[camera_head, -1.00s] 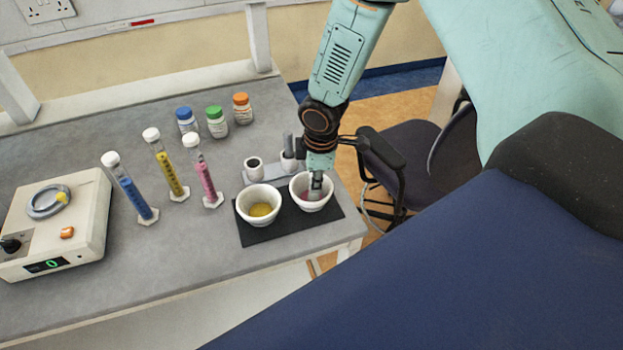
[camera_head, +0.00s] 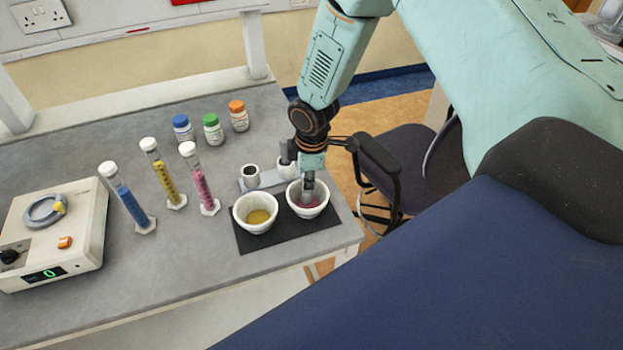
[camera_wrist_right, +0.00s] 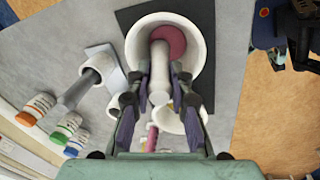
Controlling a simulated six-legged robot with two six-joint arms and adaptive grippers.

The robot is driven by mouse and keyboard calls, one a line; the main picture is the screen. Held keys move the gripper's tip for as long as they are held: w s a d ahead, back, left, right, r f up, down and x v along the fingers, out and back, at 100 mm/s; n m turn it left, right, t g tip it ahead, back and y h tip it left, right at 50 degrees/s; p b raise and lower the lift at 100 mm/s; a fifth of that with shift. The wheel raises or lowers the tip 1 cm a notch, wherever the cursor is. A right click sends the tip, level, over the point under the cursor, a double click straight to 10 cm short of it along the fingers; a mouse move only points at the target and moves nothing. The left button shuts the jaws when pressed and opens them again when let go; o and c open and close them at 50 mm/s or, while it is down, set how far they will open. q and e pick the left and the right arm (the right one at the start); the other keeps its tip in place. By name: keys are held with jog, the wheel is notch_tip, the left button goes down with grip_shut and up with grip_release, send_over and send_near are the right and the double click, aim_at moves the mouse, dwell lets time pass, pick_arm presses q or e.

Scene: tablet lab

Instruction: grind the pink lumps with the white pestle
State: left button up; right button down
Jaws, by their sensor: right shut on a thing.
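My right gripper (camera_head: 308,183) points down over the right-hand white mortar (camera_head: 294,204). In the right wrist view it is shut on the white pestle (camera_wrist_right: 159,82), whose lower end is inside that mortar (camera_wrist_right: 137,48). Pink material (camera_wrist_right: 172,40) lies at the bottom around the pestle's end; I cannot tell how lumpy it is. In the head view the gripper hides most of the pestle, and some pink (camera_head: 315,203) shows beside it. My left gripper is not in view.
A second mortar (camera_head: 240,220) with yellow contents stands left of it on the black mat (camera_head: 285,238). Behind is a holder with a grey pestle (camera_wrist_right: 77,90). Measuring cylinders (camera_head: 200,185), capped bottles (camera_head: 212,132) and a scale (camera_head: 85,240) stand left. The front table is clear.

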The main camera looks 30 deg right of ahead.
jog(key=shift+s+a, duration=0.65)
jog(key=shift+s, duration=0.1)
notch_tip(320, 180, up, 8)
jog(key=shift+f, duration=0.25)
dwell(0.8)
jog(key=shift+f, duration=0.1)
dwell(0.4)
